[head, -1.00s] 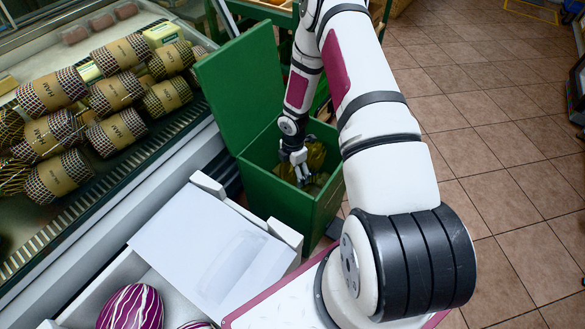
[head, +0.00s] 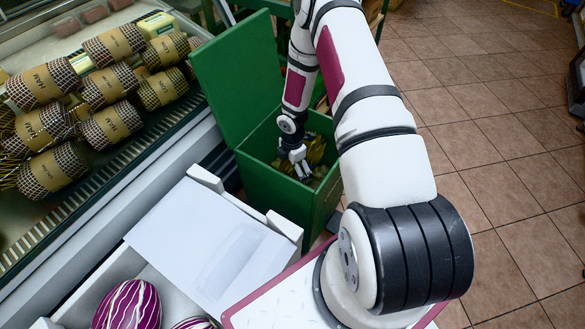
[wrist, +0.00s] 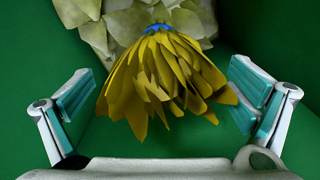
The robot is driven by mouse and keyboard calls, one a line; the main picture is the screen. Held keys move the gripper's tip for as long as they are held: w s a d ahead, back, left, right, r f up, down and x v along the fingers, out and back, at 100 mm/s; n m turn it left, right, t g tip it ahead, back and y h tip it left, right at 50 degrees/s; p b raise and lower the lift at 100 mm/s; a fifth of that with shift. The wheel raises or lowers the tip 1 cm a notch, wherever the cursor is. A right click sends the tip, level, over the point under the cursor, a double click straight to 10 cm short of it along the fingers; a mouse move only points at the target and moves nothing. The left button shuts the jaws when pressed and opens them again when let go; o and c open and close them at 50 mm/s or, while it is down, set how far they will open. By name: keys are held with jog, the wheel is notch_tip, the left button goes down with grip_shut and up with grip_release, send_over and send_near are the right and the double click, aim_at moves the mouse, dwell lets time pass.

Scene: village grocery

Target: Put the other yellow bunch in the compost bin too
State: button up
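The green compost bin (head: 275,200) stands open with its lid (head: 237,80) raised. My gripper (head: 301,172) reaches down into its mouth. In the wrist view my gripper (wrist: 160,108) is open, with its two fingers wide apart. A yellow bunch (wrist: 158,80) with a blue band lies between and beyond the fingers, and neither finger visibly touches it. Yellow leaves (head: 314,150) also show inside the bin in the head view, partly hidden by my arm. Pale green leaves (wrist: 100,25) lie behind the bunch; I cannot tell whether they belong to it.
A chilled case with several wrapped hams (head: 110,125) is on the left. Tiled floor (head: 490,120) is clear on the right.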

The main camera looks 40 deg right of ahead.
notch_tip(320, 180, up, 12)
jog(key=shift+r, duration=0.1)
dwell(0.6)
dwell(0.6)
